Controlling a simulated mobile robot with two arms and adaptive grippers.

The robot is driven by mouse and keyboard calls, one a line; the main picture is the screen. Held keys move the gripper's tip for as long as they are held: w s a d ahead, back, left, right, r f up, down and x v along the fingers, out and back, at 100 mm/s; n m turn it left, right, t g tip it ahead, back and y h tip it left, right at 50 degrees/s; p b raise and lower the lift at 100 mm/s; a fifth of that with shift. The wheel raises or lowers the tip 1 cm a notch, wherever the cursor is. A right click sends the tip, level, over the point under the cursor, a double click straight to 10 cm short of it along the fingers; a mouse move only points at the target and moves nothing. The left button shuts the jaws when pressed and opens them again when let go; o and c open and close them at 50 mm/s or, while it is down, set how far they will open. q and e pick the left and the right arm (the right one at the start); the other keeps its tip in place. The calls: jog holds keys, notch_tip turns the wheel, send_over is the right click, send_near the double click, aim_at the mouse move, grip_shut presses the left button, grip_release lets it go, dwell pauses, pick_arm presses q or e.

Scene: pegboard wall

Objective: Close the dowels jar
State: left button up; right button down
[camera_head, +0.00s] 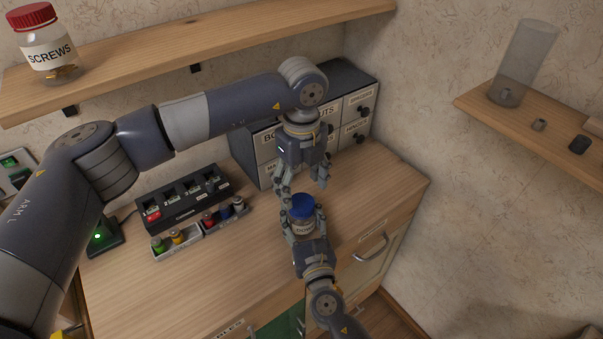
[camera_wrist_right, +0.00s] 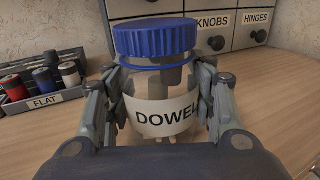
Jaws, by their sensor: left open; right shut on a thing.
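The dowels jar (camera_head: 303,226) stands upright on the wooden counter; it has a white label reading "DOWEL" in the right wrist view (camera_wrist_right: 165,118). A blue ribbed lid (camera_head: 303,206) sits on top of the jar, and it also shows in the right wrist view (camera_wrist_right: 155,38). Whether the lid is screwed tight I cannot tell. My right gripper (camera_head: 302,232) is shut around the jar body from the front, one finger on each side. My left gripper (camera_head: 303,187) is open, pointing down just above and behind the lid, with nothing visible between its fingers.
A drawer cabinet (camera_head: 357,113) stands behind the jar. A black slotted box (camera_head: 182,197) and small trays of coloured pieces (camera_head: 225,216) lie to the left. A screws jar (camera_head: 45,45) stands on the upper shelf. The counter right of the jar (camera_head: 385,190) is clear.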

aim_at(301, 202)
pick_arm(q)
jog(key=shift+f, duration=2.4)
